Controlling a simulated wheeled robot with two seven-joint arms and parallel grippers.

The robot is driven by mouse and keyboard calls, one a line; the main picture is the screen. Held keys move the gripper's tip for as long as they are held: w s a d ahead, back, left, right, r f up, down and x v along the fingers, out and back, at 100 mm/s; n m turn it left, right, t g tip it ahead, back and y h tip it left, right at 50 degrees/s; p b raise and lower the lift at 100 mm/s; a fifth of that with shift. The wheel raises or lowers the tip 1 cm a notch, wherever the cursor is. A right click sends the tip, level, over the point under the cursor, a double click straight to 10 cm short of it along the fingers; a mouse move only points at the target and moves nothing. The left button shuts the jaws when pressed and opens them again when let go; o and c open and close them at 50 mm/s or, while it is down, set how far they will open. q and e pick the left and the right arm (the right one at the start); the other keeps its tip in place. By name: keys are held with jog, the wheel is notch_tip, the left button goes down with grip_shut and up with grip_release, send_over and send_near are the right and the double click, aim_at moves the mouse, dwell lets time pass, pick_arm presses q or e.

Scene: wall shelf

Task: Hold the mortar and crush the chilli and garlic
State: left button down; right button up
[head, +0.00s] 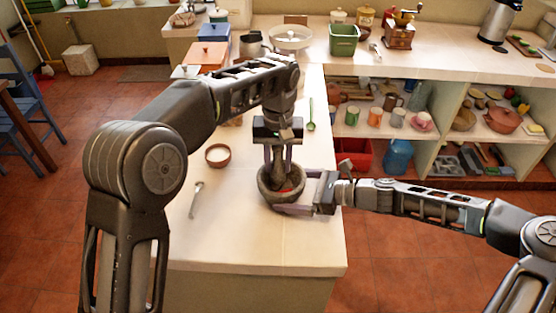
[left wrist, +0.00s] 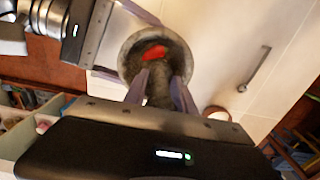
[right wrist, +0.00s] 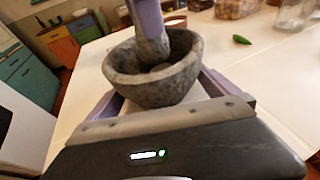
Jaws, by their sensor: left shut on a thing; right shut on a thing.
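The grey stone mortar (head: 264,188) stands on the counter. It also shows in the left wrist view (left wrist: 127,65) and the right wrist view (right wrist: 130,88). My right gripper (head: 290,203) is shut on the mortar, one finger on each side of the bowl. My left gripper (head: 279,165) is shut on the stone pestle (left wrist: 158,92), above the mortar. The pestle stands roughly upright, its lower end inside the bowl (right wrist: 152,50). A red piece, seemingly chilli (left wrist: 155,52), lies in the bowl beside the pestle. I cannot make out any garlic.
A small brown bowl (head: 217,155) and a metal utensil (head: 196,200) lie left of the mortar. A green-handled spoon (head: 311,120) lies behind it. A green chilli (right wrist: 242,40) lies on the counter. Pots and a green bin (head: 344,40) stand farther back. The front counter is clear.

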pick_arm(q)
jog(key=shift+f, duration=1)
jog(key=shift+f, duration=0.4)
dwell(1.5)
jog(key=shift+r, duration=1.65)
jog(key=shift+s+d, duration=0.1)
jog(key=shift+s+d, duration=0.6)
jog(key=shift+d, duration=0.1)
jog(key=shift+f, duration=0.45)
jog(key=shift+f, duration=0.55)
